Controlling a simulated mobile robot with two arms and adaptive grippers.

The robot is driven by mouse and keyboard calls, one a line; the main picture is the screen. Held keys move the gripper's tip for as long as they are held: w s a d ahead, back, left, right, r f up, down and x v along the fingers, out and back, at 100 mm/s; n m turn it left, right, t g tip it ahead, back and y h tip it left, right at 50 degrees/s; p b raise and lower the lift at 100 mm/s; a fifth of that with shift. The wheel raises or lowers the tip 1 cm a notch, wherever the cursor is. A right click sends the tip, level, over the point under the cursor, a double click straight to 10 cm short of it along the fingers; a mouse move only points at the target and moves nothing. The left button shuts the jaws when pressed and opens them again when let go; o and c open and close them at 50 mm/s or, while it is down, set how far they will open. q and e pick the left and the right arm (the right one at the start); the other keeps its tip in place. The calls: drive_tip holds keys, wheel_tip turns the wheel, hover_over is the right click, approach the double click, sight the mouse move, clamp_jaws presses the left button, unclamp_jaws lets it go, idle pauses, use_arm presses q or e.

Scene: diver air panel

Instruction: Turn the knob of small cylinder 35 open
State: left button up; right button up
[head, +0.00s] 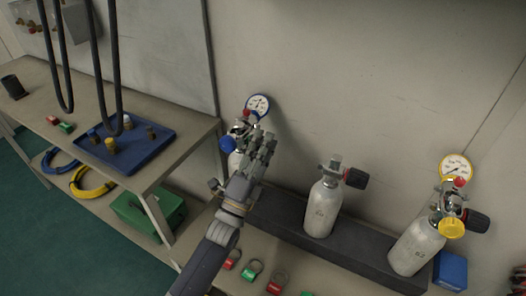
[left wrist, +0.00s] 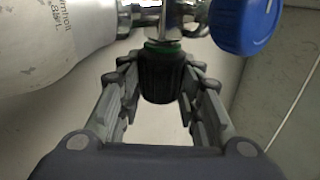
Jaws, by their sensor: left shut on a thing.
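My left gripper (head: 264,148) is at the leftmost cylinder (head: 234,164) of the row by the wall. In the left wrist view, the left gripper's fingers (left wrist: 160,82) are shut on a black knob (left wrist: 161,80) with a green ring at its base. The knob sits on that cylinder's metal valve (left wrist: 180,14), beside a large blue knob (left wrist: 243,22). The white cylinder body (left wrist: 60,30) lies at upper left there, with print too partial to give its number. In the head view the fingers hide the black knob. My right gripper is not in view.
A blue-rimmed gauge (head: 258,104) stands above the held valve. A middle cylinder (head: 321,210) and a right cylinder with a yellow knob (head: 452,228) stand along the dark rack (head: 290,225). Several padlocks lie in front. A bench with a blue tray (head: 160,128) is at left.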

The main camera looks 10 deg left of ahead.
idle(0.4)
use_arm(q)
drive_tip(key=o, duration=1.1)
drive_tip(key=v, duration=1.2)
drive_tip(key=shift+w+f, duration=0.1)
drive_tip(key=shift+f, duration=0.05)
